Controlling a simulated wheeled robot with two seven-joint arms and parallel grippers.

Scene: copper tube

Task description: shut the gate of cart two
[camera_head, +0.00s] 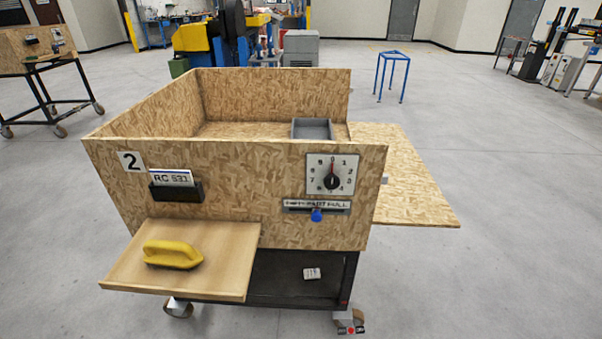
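Cart two (230,190) is a chipboard box on a dark wheeled frame, with a "2" label (131,161) on its front wall. Its gate (415,185), a chipboard panel on the right side, is folded down and sticks out roughly level to the right. The right side of the box stands open. A small light-coloured piece (384,181) shows at the right edge of the front wall, beside the gate. Neither of my grippers is in view.
A wooden shelf (215,270) with a yellow handled tool (172,254) juts from the cart's front. A dial (332,174) and a slider with a blue knob (316,215) are on the front wall. A grey tray (311,121) sits inside. The floor right of the gate is clear.

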